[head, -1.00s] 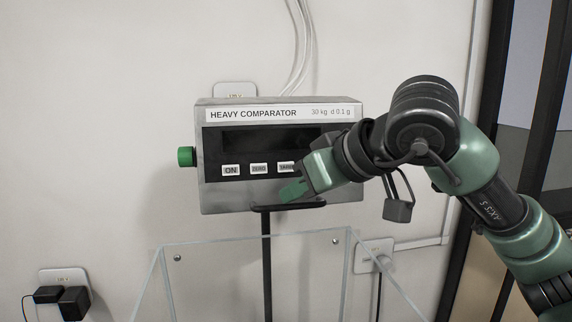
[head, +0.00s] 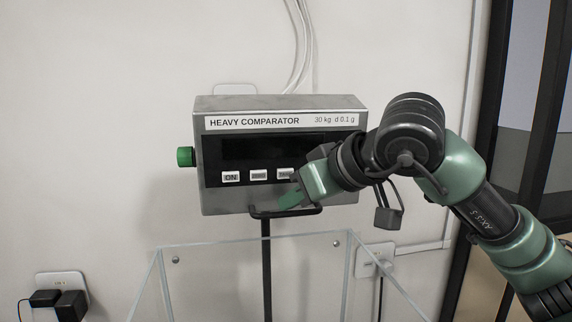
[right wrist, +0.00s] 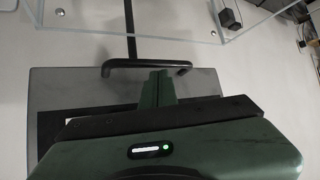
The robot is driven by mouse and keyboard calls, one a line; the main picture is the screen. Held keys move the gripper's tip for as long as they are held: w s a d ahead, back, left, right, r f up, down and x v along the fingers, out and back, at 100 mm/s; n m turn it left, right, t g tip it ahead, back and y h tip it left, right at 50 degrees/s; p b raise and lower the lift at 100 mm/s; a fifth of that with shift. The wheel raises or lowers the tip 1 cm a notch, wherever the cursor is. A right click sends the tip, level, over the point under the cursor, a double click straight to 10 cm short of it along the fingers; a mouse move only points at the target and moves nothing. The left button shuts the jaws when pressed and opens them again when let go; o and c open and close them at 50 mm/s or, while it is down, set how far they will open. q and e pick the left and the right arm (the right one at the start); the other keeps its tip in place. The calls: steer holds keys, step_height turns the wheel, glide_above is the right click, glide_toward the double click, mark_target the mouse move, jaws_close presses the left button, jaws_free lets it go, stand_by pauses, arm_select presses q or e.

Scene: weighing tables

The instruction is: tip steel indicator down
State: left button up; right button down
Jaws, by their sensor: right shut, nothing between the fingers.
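The steel indicator (head: 232,197), labelled HEAVY COMPARATOR, sits on a black post and bracket (head: 266,240) in the middle of the head view. Its dark display faces me and a strip of its top face shows, so it leans forward a little. A green knob (head: 185,157) is on its left side. My right gripper (head: 290,201) is shut and empty at the lower front of the indicator, by the bracket bar. In the right wrist view its closed fingertips (right wrist: 158,76) lie over the indicator (right wrist: 60,85) near the bar (right wrist: 125,65); contact is unclear. My left gripper is out of view.
A clear open-topped box (head: 250,240) stands below and in front of the indicator. Wall sockets (head: 62,280) with black plugs are at lower left, and another socket (head: 372,262) is right of the post. A dark door frame (head: 495,150) is at right.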

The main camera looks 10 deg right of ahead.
steer(key=s+r+p, duration=0.2)
steer(key=s+r, duration=0.2)
steer(key=s, duration=0.1)
steer(key=shift+r, duration=0.3)
stand_by(0.5)
steer(key=shift+w, duration=0.1)
